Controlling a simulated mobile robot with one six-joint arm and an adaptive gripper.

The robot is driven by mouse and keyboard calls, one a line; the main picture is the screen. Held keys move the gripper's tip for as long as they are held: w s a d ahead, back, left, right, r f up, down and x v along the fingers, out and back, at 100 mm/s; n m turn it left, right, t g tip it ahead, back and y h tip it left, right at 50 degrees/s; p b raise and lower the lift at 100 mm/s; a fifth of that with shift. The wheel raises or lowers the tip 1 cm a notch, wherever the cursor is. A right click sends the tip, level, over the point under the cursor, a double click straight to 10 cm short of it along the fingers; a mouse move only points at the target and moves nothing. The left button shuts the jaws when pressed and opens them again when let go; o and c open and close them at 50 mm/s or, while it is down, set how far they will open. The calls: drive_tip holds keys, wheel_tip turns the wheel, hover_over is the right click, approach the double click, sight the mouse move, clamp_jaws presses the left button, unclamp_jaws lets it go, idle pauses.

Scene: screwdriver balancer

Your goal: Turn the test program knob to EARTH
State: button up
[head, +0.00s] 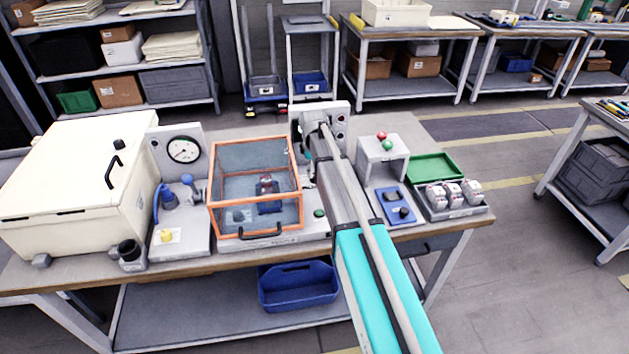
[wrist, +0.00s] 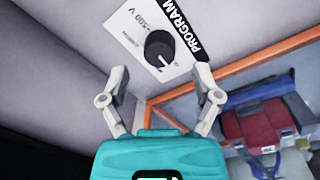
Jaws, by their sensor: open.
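The test program knob (wrist: 159,48) is round and black with a white pointer mark, on a white label plate (wrist: 132,22) in the wrist view. The plate reads PROGRAM on a black strip and "500 V" to the knob's left; I see no readable EARTH mark. The pointer mark seems to lie toward the lower side of the knob. My gripper (wrist: 160,82) is open and empty, its fingers spread to either side below the knob, apart from it. In the head view my arm covers most of the upright grey panel (head: 340,109), and the knob cannot be made out.
An orange-framed clear enclosure (head: 214,190) stands left of my arm; its frame (wrist: 240,72) shows close at right in the wrist view. A grey stand (head: 383,146) with red and green buttons and a green tray (head: 433,158) lie right of my arm.

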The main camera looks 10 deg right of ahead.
sight(314, 175)
drive_tip(key=shift+f+b, duration=1.4)
drive_tip(key=shift+f, duration=0.35)
clamp_jaws()
